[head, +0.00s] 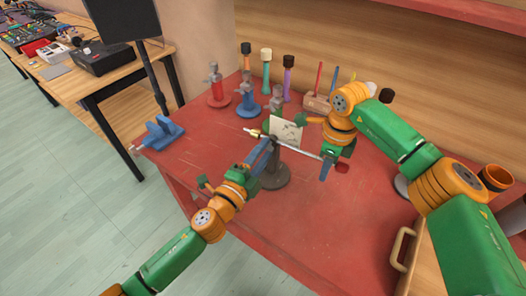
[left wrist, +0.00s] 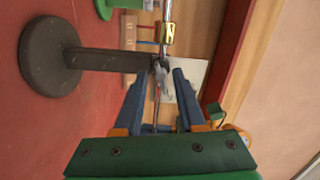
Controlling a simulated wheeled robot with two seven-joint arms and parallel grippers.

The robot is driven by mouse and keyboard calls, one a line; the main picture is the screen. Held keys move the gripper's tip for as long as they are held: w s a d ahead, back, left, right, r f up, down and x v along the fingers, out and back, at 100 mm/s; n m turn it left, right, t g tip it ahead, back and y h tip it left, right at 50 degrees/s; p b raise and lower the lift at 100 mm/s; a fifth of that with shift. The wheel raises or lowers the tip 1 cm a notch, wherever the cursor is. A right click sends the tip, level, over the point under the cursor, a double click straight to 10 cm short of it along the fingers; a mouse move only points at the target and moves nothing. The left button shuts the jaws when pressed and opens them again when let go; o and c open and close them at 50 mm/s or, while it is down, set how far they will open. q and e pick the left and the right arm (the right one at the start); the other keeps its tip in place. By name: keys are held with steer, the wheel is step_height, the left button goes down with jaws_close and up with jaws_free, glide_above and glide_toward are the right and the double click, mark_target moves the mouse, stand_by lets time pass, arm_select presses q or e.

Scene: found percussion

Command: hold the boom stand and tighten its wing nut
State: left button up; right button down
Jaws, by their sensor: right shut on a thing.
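The boom stand (head: 276,176) stands upright on the red bench, with a round dark base and a short post. Its silver boom (head: 297,150) slants across the post top, with a brass part at the left and a red end at the right. My right gripper (head: 327,166) is shut on the boom near the red end. My left gripper (head: 263,148) is at the post top; in the left wrist view its blue fingers (left wrist: 160,78) are apart, either side of a small grey wing nut (left wrist: 161,72). Whether they touch it I cannot tell.
A pale card (head: 286,131) is behind the post. Red (head: 217,88) and blue (head: 247,99) small stands, upright mallets (head: 266,70) and a wooden block (head: 316,103) stand at the back. A blue clamp (head: 160,132) lies at the left corner. The front bench is clear.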

arm_select(q)
steer(key=v, duration=1.2)
steer(key=o, duration=0.5)
steer(key=shift+n, duration=0.6)
steer(key=shift+o, duration=1)
steer(key=n, duration=0.3)
steer(key=shift+f, duration=0.1)
steer(key=w+d+n, duration=0.6)
steer(key=w+n, duration=0.4)
steer(key=n, duration=0.5)
steer(key=shift+w+n, duration=0.25)
steer(key=shift+n, duration=0.15)
steer(key=shift+a, duration=0.1)
steer(key=shift+c, duration=0.2)
